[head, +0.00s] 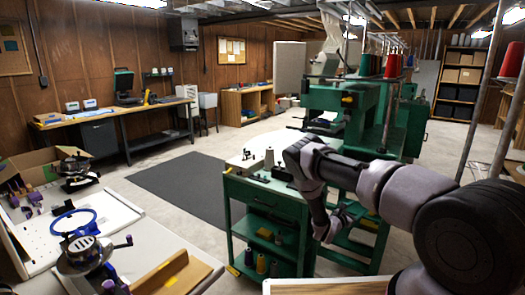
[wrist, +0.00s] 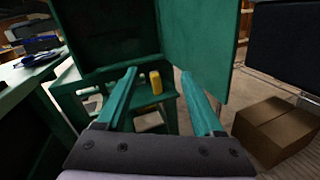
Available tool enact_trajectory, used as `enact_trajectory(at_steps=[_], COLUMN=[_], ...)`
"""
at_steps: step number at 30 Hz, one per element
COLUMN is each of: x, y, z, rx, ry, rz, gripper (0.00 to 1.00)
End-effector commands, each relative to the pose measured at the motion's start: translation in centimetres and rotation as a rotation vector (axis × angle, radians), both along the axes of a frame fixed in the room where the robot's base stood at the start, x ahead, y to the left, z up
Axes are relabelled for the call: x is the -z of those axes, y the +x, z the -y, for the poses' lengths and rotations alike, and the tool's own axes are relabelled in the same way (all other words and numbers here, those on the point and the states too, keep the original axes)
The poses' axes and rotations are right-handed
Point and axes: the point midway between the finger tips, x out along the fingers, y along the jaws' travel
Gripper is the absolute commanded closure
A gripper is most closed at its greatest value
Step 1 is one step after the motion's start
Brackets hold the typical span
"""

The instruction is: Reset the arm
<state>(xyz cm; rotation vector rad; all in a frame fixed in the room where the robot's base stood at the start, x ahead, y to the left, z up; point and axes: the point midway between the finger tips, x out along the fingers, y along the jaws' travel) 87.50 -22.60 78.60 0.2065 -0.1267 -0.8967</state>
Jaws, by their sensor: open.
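My arm reaches in from the right of the head view and bends down at the elbow. My gripper (head: 328,230) hangs low beside the green cart. In the wrist view my gripper (wrist: 165,90) shows two green fingers spread wide apart with nothing between them. A yellow object (wrist: 155,83) stands beyond the fingers on a green surface, apart from them. The fingertips are hard to make out in the head view.
A green cart (head: 262,190) with spools stands beside my arm, near the green machine (head: 340,105). A white table (head: 160,235) is at front left. A cardboard box (wrist: 280,125) sits at right in the wrist view. Floor around the dark mat (head: 185,180) is clear.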

Motion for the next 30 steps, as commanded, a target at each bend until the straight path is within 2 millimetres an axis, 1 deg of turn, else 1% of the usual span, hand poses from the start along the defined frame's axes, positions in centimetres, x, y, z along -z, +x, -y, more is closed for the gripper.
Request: enact_trajectory(at_steps=[1, 2, 5, 6, 7, 8, 9, 11, 12, 16, 20, 21, 23, 24, 26, 30], x=[-2.0, -3.0, -7.1, -9.0, -10.4, -11.7, -13.5, -16.0, -17.6, -22.4, -26.9, -28.1, -30.0, -31.2, -33.0, -36.9], y=[0.2, 0.1, -0.3, -0.7, -1.0, -1.4, -2.0, -3.1, -3.8, -6.5, -9.5, -10.5, -11.9, -13.0, -14.5, -18.1], z=[0.4, 0.7, 1.6, 2.0, 2.3, 2.6, 2.8, 3.2, 3.3, 3.4, 2.9, 2.6, 2.0, 1.7, 1.0, -1.0], rx=[0.045, 0.073, 0.185, 0.239, 0.281, 0.322, 0.375, 0.452, 0.500, 0.653, 0.792, 0.833, 0.889, 0.927, 0.979, 1.087], ry=[0.027, 0.046, 0.123, 0.162, 0.192, 0.223, 0.266, 0.332, 0.376, 0.528, 0.688, 0.739, 0.817, 0.869, 0.950, 1.140], rz=[0.031, 0.048, 0.115, 0.148, 0.173, 0.195, 0.226, 0.273, 0.303, 0.397, 0.488, 0.515, 0.554, 0.581, 0.619, 0.702], gripper=[0.31, 0.31, 0.31, 0.31, 0.31, 0.31, 0.31, 0.31, 0.31, 0.31, 0.31, 0.31, 0.31, 0.31, 0.31, 0.31])
